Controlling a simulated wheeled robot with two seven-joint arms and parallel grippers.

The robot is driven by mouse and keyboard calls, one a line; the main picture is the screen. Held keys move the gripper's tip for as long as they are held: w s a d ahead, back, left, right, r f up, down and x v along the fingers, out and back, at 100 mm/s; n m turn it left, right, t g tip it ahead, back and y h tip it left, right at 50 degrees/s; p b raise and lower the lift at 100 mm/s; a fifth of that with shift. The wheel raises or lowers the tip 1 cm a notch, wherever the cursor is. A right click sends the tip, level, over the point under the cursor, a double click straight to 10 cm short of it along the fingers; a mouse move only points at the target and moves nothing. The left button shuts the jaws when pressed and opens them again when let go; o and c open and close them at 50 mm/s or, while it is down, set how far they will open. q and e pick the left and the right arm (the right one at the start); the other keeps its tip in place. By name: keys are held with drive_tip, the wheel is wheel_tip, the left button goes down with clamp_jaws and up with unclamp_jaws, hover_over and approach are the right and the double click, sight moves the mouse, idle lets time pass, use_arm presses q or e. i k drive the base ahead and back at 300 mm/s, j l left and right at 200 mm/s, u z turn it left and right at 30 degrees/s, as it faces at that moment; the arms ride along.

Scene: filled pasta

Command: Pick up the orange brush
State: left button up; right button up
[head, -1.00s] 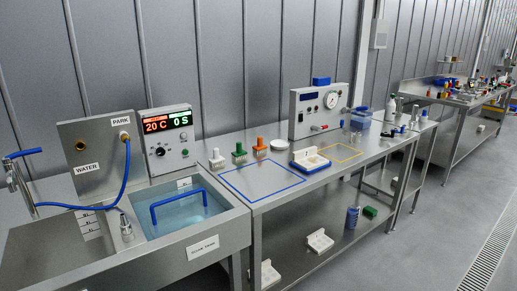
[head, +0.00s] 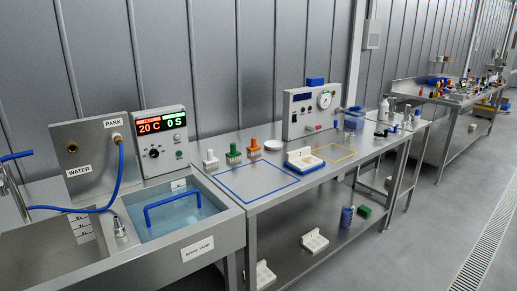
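The orange brush (head: 254,146) stands upright at the back of the steel bench (head: 236,196), bristles down, with its orange handle on top. It is the rightmost of three brushes in a row. The green brush (head: 233,153) and the white brush (head: 210,160) stand to its left. A white round dish (head: 275,145) lies just to its right. Neither of my grippers is in view.
A blue-taped square (head: 262,196) on the bench is empty. A white block in a blue tray (head: 304,160) sits right of it. The soak tank (head: 180,220) with a blue handle is at left. A gauge panel (head: 308,112) stands behind. Open floor (head: 420,230) lies at right.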

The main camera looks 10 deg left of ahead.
sight(254, 148)
drive_tip(key=i+l+u, duration=0.1)
drive_tip(key=l, duration=0.25)
drive_tip(key=i+l+u, duration=0.1)
drive_tip(key=i+l, duration=0.3)
drive_tip(key=l, duration=0.35)
drive_tip(key=i+l+u, duration=0.15)
drive_tip(key=l, duration=0.2)
drive_tip(key=i+l+u, duration=0.1)
drive_tip(key=l, duration=0.3)
drive_tip(key=i+l+u, duration=0.1)
drive_tip(key=l, duration=0.3)
drive_tip(key=i+l+u, duration=0.1)
drive_tip(key=l, duration=0.3)
